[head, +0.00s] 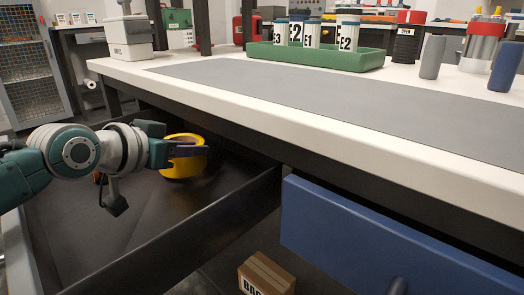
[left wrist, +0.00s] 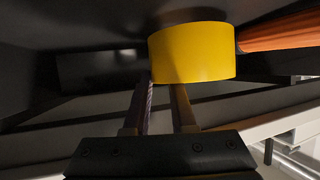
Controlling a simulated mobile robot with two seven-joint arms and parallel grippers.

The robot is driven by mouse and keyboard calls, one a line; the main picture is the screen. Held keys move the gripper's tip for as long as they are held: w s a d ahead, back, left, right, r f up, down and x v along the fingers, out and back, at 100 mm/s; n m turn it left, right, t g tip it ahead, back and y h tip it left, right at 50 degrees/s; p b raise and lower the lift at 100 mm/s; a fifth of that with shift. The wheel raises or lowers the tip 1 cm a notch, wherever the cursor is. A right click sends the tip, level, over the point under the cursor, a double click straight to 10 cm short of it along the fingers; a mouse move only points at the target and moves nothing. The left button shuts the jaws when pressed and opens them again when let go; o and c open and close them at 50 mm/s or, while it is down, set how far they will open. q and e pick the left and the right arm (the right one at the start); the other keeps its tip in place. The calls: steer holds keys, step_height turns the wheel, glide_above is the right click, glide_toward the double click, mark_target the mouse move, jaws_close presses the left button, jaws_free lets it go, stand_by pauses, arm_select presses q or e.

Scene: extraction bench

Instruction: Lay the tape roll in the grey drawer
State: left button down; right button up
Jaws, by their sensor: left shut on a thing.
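The yellow tape roll (head: 182,170) is inside the outline of the open drawer (head: 100,235), towards its far end under the bench. The drawer has a dark inside and a light grey edge at the lower left. My left gripper (head: 190,150) is shut on the roll's wall; the roll also shows in the left wrist view (left wrist: 192,52), at the fingertips (left wrist: 163,88). I cannot tell whether the roll touches the drawer floor. My right gripper is not in view.
An orange thing (left wrist: 280,32) lies beside the roll in the left wrist view. A blue drawer front (head: 385,245) juts out at right, with a cardboard box (head: 266,275) below. The white bench top (head: 300,110) overhangs, holding a green tray (head: 310,58) of labelled containers.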

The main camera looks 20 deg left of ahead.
arm_select(q)
steer(key=shift+w+f+b, duration=0.15)
steer(key=shift+f+b, duration=0.15)
steer(key=shift+f, duration=0.35)
steer(key=shift+r, duration=0.1)
steer(key=shift+s, duration=0.2)
steer(key=c, duration=0.7)
jaws_free()
steer(key=shift+s+r+p, duration=0.1)
steer(key=shift+p, duration=0.25)
steer(key=p+v, duration=0.4)
steer(key=v, duration=0.2)
steer(key=shift+r, duration=0.1)
steer(key=shift+s+a+r, duration=0.1)
steer(key=shift+s, duration=0.4)
